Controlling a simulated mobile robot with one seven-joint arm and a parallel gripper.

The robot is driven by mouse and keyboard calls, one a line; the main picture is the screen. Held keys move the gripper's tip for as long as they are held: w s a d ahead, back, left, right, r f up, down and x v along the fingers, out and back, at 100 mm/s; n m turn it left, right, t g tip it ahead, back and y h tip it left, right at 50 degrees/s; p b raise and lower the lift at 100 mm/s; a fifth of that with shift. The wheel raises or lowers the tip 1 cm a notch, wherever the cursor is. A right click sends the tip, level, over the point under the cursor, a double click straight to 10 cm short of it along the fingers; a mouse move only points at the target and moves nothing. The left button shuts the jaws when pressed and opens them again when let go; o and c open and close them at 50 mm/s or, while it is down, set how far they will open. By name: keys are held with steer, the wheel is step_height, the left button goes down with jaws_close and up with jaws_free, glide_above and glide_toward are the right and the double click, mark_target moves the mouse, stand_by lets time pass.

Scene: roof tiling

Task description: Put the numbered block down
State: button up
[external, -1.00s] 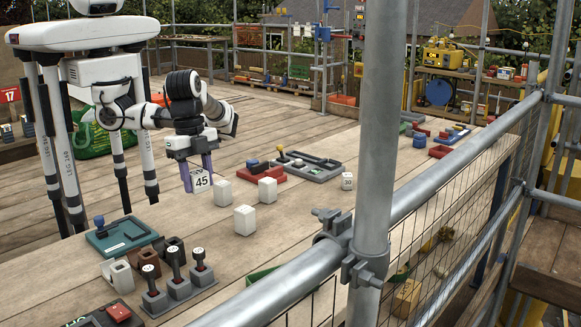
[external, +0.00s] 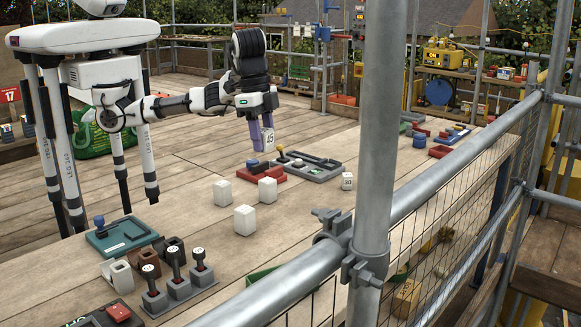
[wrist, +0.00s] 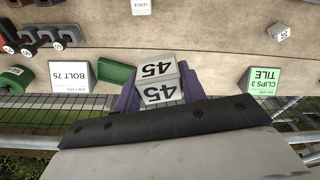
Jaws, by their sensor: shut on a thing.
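My gripper (external: 262,141) is shut on a white block numbered 45 (external: 269,143). In the wrist view the block (wrist: 158,72) sits between the fingers, with 45 on two faces, upside down in the picture. In the external view the block shows just above and behind the red tray (external: 255,176); its exact height over the bench is hard to tell. A smaller white block numbered 30 (external: 347,182) stands on the bench to the right.
A grey tray (external: 312,168) lies beside the red one. Stamp-like handled pieces (external: 176,280) stand at front left. A scaffold pole (external: 376,120) blocks part of the view.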

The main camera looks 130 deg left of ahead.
steer(key=w+a+n, duration=0.2)
steer(key=a+n, duration=0.1)
steer(key=a, duration=0.7)
steer(key=n, duration=0.3)
glide_above(324, 201)
steer(key=shift+g+y, duration=0.3)
steer(key=shift+y, duration=0.1)
steer(key=f, duration=1.6)
steer(key=shift+s+d+f+p, duration=0.15)
steer(key=shift+d+p, duration=0.15)
steer(key=shift+f+p, duration=0.35)
steer(key=shift+f, duration=2.3)
steer(key=shift+f, duration=0.15)
steer(key=o, duration=1)
steer(key=shift+c, duration=0.2)
step_height(324, 201, up, 12)
steer(key=s+d+b, duration=0.1)
steer(key=shift+d+b, duration=0.15)
steer(key=shift+b, duration=0.2)
